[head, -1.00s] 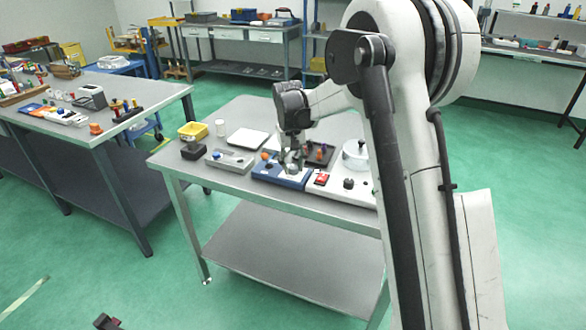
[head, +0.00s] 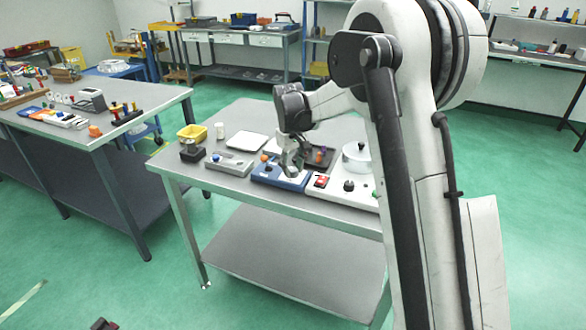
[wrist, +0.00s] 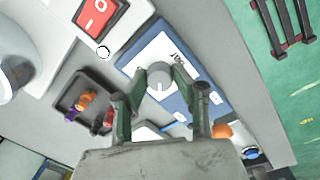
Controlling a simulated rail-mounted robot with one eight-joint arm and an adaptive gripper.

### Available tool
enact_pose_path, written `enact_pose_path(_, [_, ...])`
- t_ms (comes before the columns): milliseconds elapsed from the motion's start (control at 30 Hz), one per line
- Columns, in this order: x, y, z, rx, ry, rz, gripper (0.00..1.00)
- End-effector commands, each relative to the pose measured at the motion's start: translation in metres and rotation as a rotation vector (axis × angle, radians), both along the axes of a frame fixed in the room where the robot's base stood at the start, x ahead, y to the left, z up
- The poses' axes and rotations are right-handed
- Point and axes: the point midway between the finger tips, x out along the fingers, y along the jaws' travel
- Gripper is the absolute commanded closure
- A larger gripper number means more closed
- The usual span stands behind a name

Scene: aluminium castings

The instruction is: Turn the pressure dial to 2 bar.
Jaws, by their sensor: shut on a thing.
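The pressure dial (wrist: 159,78) is a round light-grey knob on the white face of a blue box (wrist: 186,84) in the wrist view. A short mark shows on the knob; the scale print is too small to read. The blue box (head: 266,176) also shows in the head view, near the table's front edge. My gripper (wrist: 160,84) has one finger on each side of the dial and is shut on it. In the head view my gripper (head: 292,166) is over the box and hides the dial.
A red switch (wrist: 97,15) and a dark tray (wrist: 70,104) of coloured pegs are close by. An orange knob (wrist: 222,131) sits by the fingers.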

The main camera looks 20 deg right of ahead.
Motion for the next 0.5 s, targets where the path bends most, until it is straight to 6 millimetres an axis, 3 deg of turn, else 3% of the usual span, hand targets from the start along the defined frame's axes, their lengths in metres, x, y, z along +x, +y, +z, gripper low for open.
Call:
enact_pose_path(67, [0.0000, 0.0002, 0.0000, 0.000, 0.000, 0.001, 1.00])
enact_pose_path(100, [0.0000, 0.0002, 0.0000, 0.000, 0.000, 0.001, 0.71])
enact_pose_path(200, [0.0000, 0.0002, 0.0000, 0.000, 0.000, 0.000, 0.58])
enact_pose_path(500, [0.0001, 0.0001, 0.0011, 0.000, 0.000, 0.000, 0.55])
